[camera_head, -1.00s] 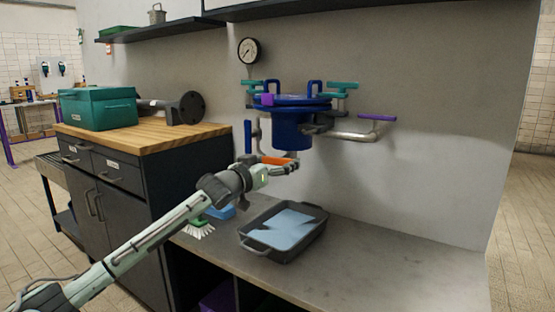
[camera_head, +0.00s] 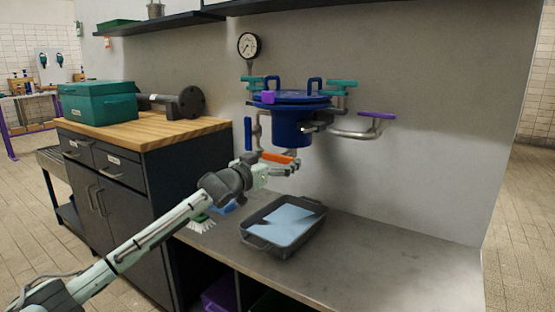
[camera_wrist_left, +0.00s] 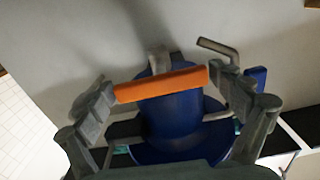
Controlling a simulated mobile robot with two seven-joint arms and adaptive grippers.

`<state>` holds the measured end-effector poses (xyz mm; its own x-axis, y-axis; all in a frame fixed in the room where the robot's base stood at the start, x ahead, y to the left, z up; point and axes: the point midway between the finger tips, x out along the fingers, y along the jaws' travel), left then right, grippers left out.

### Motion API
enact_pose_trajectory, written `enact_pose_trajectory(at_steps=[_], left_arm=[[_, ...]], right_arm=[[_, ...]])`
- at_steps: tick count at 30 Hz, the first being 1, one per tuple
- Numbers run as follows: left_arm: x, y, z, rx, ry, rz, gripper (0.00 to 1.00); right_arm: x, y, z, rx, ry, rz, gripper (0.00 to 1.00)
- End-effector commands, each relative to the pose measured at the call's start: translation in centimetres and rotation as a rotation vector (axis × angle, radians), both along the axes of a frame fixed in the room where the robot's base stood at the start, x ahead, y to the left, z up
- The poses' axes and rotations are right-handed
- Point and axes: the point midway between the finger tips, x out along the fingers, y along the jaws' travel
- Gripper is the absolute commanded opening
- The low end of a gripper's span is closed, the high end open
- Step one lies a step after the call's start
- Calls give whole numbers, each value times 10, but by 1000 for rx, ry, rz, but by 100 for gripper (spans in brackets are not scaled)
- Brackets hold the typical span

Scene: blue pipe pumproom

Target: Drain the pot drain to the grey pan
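The blue pot (camera_head: 291,126) is mounted on the wall, with a lid and several coloured handles. The orange lever (camera_head: 278,157) sits low under the pot on the drain piping. The grey pan (camera_head: 262,247) rests on the counter below and holds a pale blue patch, perhaps liquid. My left gripper (camera_head: 284,169) is just below the orange lever. In the left wrist view, my left gripper (camera_wrist_left: 163,80) is open, with one finger by each end of the orange lever (camera_wrist_left: 160,84); contact cannot be told. My right gripper is not in view.
A blue upright lever (camera_head: 248,134) stands left of the orange one, and a purple lever (camera_head: 377,115) is on the right pipe. A white-bristled brush (camera_head: 201,225) lies left of the pan. The counter (camera_head: 385,262) right of the pan is clear.

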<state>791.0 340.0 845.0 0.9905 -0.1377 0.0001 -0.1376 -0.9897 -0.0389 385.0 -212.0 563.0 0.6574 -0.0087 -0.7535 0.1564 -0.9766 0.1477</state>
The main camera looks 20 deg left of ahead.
Motion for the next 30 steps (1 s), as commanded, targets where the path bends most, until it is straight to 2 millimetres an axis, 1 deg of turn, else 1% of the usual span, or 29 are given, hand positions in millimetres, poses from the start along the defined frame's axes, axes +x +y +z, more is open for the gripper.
enact_pose_trajectory(at_steps=[10,14,17,24,27,30], left_arm=[[-1,0,0,-4,2,0,100],[-10,1,-1,-4,3,-1,100],[-26,4,-2,-3,2,-1,100],[-77,10,-2,-1,4,-2,100],[-94,12,-2,-2,3,-2,100],[-106,15,-2,-3,3,0,100]], right_arm=[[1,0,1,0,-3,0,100],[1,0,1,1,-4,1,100],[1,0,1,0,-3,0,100],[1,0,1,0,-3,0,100],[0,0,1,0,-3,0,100],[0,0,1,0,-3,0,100]])
